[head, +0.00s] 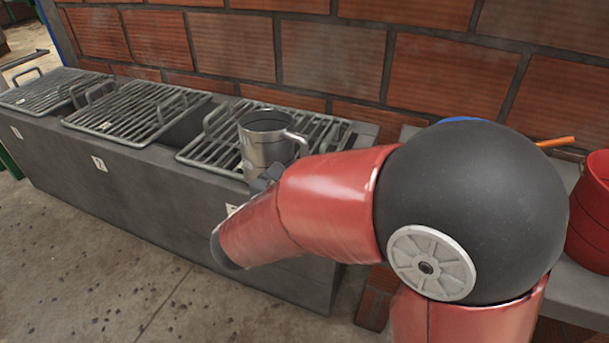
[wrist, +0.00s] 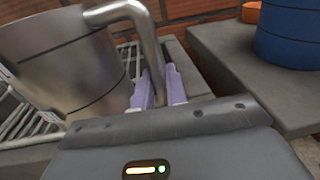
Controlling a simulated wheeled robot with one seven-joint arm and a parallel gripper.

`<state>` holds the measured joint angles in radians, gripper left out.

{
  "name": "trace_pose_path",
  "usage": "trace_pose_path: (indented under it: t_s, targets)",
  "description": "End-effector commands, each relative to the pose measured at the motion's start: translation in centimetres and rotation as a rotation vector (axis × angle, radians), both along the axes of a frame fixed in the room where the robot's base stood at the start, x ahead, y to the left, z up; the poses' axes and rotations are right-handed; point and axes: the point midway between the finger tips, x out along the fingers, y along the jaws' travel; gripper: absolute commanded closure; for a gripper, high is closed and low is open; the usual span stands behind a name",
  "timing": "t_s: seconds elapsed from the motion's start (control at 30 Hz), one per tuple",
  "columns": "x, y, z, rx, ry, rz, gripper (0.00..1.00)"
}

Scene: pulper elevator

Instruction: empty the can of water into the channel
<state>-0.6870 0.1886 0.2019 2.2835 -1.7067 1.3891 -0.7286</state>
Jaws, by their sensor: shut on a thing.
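A steel can (head: 265,142) with a side handle stands out above the right-hand grate in the head view, upright or nearly so. In the wrist view the can (wrist: 70,62) fills the upper left. My gripper (wrist: 158,90) is shut on the can's handle, with its pale purple fingers on either side of the lower handle. In the head view my gripper (head: 265,182) is mostly hidden behind my arm. The channel (head: 110,160) is a long grey concrete trough along the brick wall, covered in part by metal grates. Whether water is in the can cannot be seen.
Grates with raised handles cover the channel: left (head: 50,90), middle (head: 135,108) and right (head: 225,125). An open gap (head: 188,124) shows between the middle and right grates. A red bucket (head: 590,215) and a blue container (wrist: 288,35) stand on a grey ledge at right.

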Motion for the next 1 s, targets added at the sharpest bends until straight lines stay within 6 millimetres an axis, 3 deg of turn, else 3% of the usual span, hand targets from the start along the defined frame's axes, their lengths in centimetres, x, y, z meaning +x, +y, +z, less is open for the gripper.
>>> trace_pose_path:
  t_s: [0.63,1.0]
  targets:
    - [-1.8,0.1,6.0,0.010,0.470,0.001,1.00]
    - [-1.7,0.1,7.1,0.007,0.610,0.000,1.00]
